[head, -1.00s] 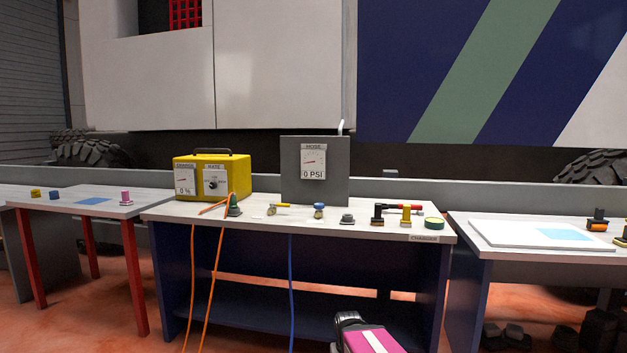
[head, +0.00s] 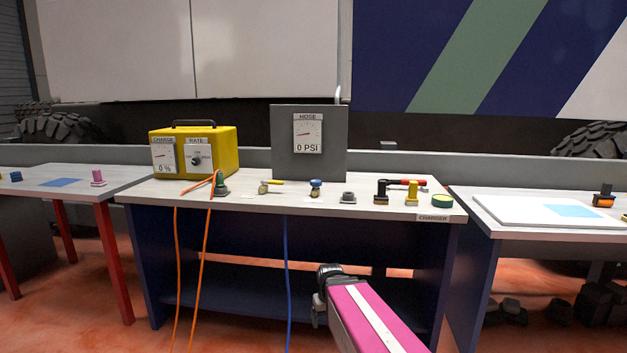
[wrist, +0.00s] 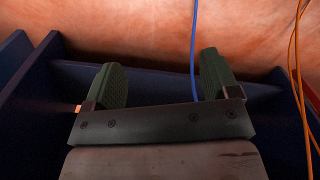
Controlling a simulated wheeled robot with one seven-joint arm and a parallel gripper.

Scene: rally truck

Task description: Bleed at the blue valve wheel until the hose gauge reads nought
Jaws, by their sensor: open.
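The blue valve wheel (head: 315,184) stands on the bench top (head: 240,205), in front of the grey hose gauge box (head: 280,150). The hose gauge (head: 307,132) shows "0 PSI". A blue hose (head: 287,270) hangs down the bench front below the valve, and also shows in the wrist view (wrist: 194,45). My gripper (wrist: 163,80) is open and empty in the wrist view, its two green pads apart, pointing down at the bench front and floor. In the head view my pink arm is low, in front of the bench, and my fingertips do not show clearly.
A yellow charger (head: 222,150) reading "0 %" stands left on the bench, with orange cables (head: 205,260) hanging down. Side tables stand left and right.

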